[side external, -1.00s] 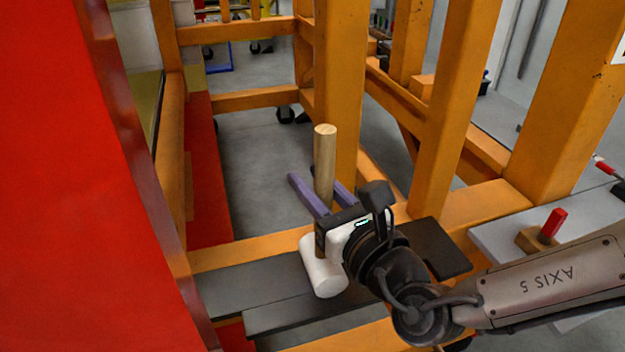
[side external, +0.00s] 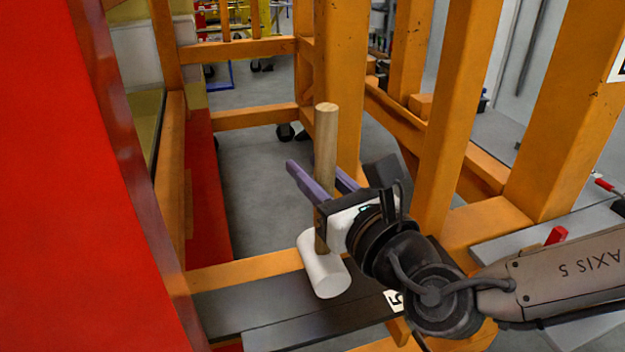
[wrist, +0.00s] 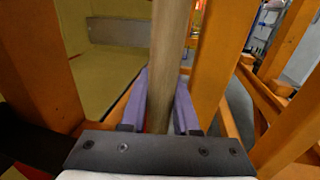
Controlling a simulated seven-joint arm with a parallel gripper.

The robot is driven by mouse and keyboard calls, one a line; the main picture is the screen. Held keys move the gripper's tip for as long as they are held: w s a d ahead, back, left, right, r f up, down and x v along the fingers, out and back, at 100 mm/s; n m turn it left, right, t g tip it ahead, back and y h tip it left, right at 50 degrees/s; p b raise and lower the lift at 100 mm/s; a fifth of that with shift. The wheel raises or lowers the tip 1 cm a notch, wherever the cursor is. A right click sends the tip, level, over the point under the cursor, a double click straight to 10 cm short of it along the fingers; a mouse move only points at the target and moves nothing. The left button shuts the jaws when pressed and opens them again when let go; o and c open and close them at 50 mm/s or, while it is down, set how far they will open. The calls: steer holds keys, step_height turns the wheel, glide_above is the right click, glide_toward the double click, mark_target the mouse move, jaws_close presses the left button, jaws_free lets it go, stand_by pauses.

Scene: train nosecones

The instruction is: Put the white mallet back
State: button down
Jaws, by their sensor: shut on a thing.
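The white mallet has a cylindrical white head (side external: 323,266) at the bottom and a wooden handle (side external: 326,140) standing nearly upright. My gripper (side external: 316,172), with purple fingers, is shut on the handle above the head. In the wrist view the handle (wrist: 170,60) runs up between the two purple fingers of my gripper (wrist: 165,90). The head is over the dark planks (side external: 235,303); I cannot tell whether it touches them. The head is hidden in the wrist view.
Orange posts (side external: 443,120) and beams of a frame stand behind and to the right. A large red panel (side external: 60,180) fills the left side. A grey surface (side external: 580,225) with a red-handled item (side external: 556,236) lies at the right. Grey floor (side external: 260,165) shows behind the mallet.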

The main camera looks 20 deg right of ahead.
steer(key=shift+r, duration=0.3)
